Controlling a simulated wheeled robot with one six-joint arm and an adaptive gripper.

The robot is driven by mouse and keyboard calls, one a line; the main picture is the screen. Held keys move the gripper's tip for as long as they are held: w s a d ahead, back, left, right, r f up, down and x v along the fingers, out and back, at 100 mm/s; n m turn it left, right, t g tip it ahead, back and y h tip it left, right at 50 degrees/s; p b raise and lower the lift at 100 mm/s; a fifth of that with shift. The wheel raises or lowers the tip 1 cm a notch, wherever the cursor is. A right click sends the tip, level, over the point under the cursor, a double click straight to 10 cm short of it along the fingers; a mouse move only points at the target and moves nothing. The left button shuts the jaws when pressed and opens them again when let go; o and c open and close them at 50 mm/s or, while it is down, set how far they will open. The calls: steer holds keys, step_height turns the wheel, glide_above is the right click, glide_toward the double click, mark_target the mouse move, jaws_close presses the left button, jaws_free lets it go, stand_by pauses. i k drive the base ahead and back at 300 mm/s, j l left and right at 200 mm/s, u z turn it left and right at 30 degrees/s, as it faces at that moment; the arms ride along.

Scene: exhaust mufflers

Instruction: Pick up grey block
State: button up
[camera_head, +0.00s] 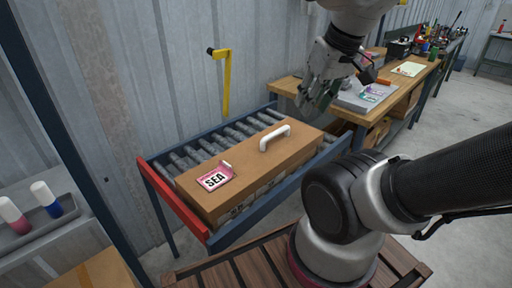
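A grey, flat, block-like thing (362,98) lies on the wooden workbench to the right of my gripper, with small labelled items on top. I cannot tell for certain whether it is the grey block of the task. My gripper (315,104) hangs from the arm at the top middle, above the far right end of the cardboard box and left of the grey thing. Its fingers are dark and small against the wall and bench. I cannot tell whether they are apart, and no held object can be made out.
A long cardboard box (250,166) with a white handle (275,137) and a pink SEA card (215,178) rests on a roller conveyor (172,207). A yellow post (226,85) stands behind it. Marker-like items (46,199) sit in a grey tray at left.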

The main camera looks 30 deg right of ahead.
mark_target(347, 85)
steer(key=z, duration=1.35)
steer(key=i+l+u, duration=0.15)
steer(key=u, duration=0.75)
steer(key=i+l+u, duration=0.25)
steer(key=l, duration=0.15)
steer(key=l+u, duration=0.25)
steer(key=l, duration=0.2)
steer(key=l+u, duration=0.25)
steer(key=l, duration=0.2)
steer(key=i+l+u, duration=0.1)
steer(key=l+u, duration=0.2)
steer(key=l, duration=3.3)
